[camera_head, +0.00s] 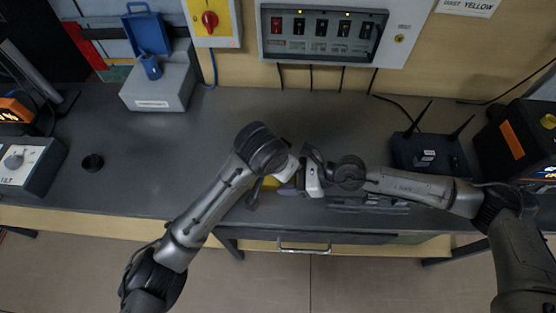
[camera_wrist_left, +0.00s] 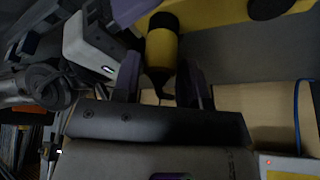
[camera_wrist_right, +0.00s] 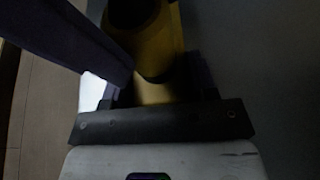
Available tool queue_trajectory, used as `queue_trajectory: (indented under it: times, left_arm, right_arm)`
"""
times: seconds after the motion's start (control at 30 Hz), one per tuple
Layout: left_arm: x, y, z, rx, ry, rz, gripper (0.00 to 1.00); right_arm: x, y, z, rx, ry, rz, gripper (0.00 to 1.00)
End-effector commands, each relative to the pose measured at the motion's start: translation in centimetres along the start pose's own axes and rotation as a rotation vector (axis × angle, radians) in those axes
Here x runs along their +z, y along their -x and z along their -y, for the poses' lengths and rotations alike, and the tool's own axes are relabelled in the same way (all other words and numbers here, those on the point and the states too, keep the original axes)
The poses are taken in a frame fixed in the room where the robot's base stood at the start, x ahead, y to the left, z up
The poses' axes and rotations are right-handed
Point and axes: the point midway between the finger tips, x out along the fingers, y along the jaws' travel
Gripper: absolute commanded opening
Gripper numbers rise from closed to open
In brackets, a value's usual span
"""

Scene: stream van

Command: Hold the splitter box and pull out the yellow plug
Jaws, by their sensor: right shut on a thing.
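The yellow splitter box (camera_wrist_left: 215,14) runs along the top of the left wrist view, with a dark round part on its face. The yellow plug (camera_wrist_left: 162,50), with black ends, stands between the fingers of my left gripper (camera_wrist_left: 163,88), which look open around it with a small gap. My right gripper (camera_wrist_right: 160,92) is shut on yellow material in its wrist view, which looks like the splitter box; its exact contact is dark. In the head view, both grippers meet near the table's front edge, mostly hiding the yellow box (camera_head: 271,182).
A black router (camera_head: 428,152) stands to the right. A switch panel (camera_head: 322,35) is on the wall behind. The table (camera_head: 150,170) is largely clear at left; a drawer handle (camera_head: 303,249) is in front.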

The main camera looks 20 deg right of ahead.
Motion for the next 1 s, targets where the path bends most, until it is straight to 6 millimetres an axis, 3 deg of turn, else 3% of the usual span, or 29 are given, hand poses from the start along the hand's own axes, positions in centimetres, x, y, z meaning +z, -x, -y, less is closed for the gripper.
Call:
queue_trajectory:
  times: [0.2,0.6,0.9,0.93,1.0]
  left_arm:
    - [0.0,-1.5,0.0,0.001,0.000,0.001,0.40]
    - [0.0,-1.8,0.0,0.000,0.000,0.001,0.39]
    - [0.0,-1.7,0.0,0.000,0.000,0.000,0.10]
    - [0.0,-1.7,0.0,0.000,0.000,0.000,0.31]
    - [0.0,-1.7,0.0,0.000,0.000,0.000,0.24]
  right_arm:
    - [0.0,0.0,0.0,0.001,0.000,0.000,0.21]
    - [0.0,0.0,0.0,0.001,0.000,0.000,0.21]
    - [0.0,0.0,0.0,0.001,0.000,0.000,0.21]
    - [0.0,0.0,0.0,0.001,0.000,0.000,0.21]
    - [0.0,0.0,0.0,0.001,0.000,0.000,0.21]
